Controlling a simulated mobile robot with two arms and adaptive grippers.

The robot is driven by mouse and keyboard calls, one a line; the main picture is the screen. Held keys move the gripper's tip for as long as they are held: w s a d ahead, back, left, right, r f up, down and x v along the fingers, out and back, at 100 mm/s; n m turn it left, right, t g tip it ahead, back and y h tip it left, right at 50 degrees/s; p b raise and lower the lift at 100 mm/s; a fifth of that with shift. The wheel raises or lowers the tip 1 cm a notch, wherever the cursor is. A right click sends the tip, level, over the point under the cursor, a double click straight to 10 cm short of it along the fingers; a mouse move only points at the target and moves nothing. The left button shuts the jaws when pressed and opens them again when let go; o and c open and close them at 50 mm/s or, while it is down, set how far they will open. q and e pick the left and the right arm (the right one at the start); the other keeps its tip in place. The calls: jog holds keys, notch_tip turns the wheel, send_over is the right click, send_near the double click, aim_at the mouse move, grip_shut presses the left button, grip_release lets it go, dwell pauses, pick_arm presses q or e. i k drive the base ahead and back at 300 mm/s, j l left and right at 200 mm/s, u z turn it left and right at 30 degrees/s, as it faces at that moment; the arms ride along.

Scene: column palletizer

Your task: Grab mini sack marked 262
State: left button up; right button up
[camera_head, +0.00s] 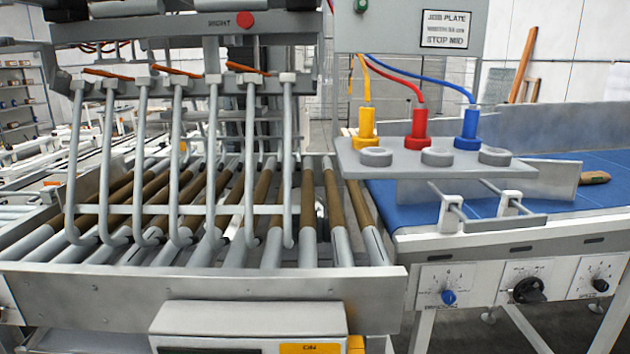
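No sack with a readable 262 shows. A small brown object (594,177) lies on the blue conveyor belt (400,212) at the far right. It is too small to tell whether it is a mini sack, and no marking on it can be read. Neither of my grippers is in view.
A grey fork tool (180,150) with curved tines hangs over the roller bed (270,245) at left. A grey shelf (430,165) holds yellow (365,128), red (419,130) and blue (468,132) plugs with cables. Control knobs (530,290) line the conveyor's front.

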aim_at(593, 177)
jog(key=z, duration=1.45)
jog(key=i+l+z, duration=0.15)
jog(key=i, duration=0.25)
jog(key=i+l+z, duration=0.15)
jog(key=i, duration=0.2)
